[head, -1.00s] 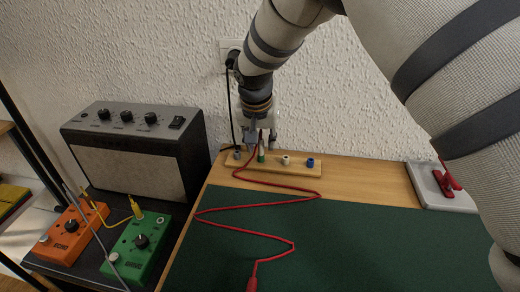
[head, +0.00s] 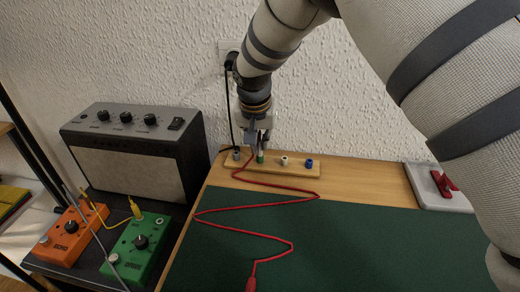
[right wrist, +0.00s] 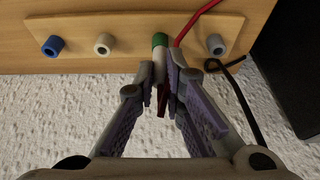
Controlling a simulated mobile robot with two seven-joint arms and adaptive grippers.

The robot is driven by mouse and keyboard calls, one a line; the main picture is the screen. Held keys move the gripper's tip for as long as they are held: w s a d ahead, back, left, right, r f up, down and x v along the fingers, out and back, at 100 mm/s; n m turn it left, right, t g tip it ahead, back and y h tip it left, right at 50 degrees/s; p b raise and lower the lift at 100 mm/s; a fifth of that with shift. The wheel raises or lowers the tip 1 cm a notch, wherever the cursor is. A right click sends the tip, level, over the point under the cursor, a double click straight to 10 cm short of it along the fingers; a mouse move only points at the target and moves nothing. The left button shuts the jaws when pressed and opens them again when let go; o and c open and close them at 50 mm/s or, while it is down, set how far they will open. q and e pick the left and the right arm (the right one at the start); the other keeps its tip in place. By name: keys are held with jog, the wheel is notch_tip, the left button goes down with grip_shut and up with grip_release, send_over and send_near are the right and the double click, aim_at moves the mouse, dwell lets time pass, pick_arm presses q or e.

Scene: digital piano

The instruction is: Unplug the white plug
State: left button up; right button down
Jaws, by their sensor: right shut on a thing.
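The white plug (right wrist: 160,54) stands in the green socket (right wrist: 159,40) of the wooden socket strip (right wrist: 130,28). In the head view the green socket (head: 261,158) shows just below my gripper, and the plug is mostly hidden by the fingers. My right gripper (right wrist: 163,72) is shut on the plug from above; it also shows in the head view (head: 258,143). A dark red piece (right wrist: 162,101) shows between the fingers. A red cable (right wrist: 188,27) runs up behind the right finger in the wrist view. My left gripper is not in view.
Grey (right wrist: 215,43), white (right wrist: 103,43) and blue (right wrist: 53,46) sockets stand empty on the strip. The red cable lies across the green mat (head: 350,240). A grey amplifier (head: 140,160) and two pedals stand left. A light tray (head: 425,192) holds a red item.

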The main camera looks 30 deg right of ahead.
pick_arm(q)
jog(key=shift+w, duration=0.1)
pick_arm(e)
jog(key=shift+r, duration=0.2)
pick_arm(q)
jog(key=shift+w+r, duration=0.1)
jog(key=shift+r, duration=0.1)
pick_arm(e)
jog(key=shift+r, duration=0.35)
pick_arm(q)
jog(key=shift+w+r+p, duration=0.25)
jog(key=shift+p, duration=0.15)
pick_arm(e)
jog(key=shift+r, duration=0.7)
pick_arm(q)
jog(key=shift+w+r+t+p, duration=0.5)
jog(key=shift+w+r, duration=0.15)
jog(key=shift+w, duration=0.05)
pick_arm(e)
jog(key=shift+r, duration=2.5)
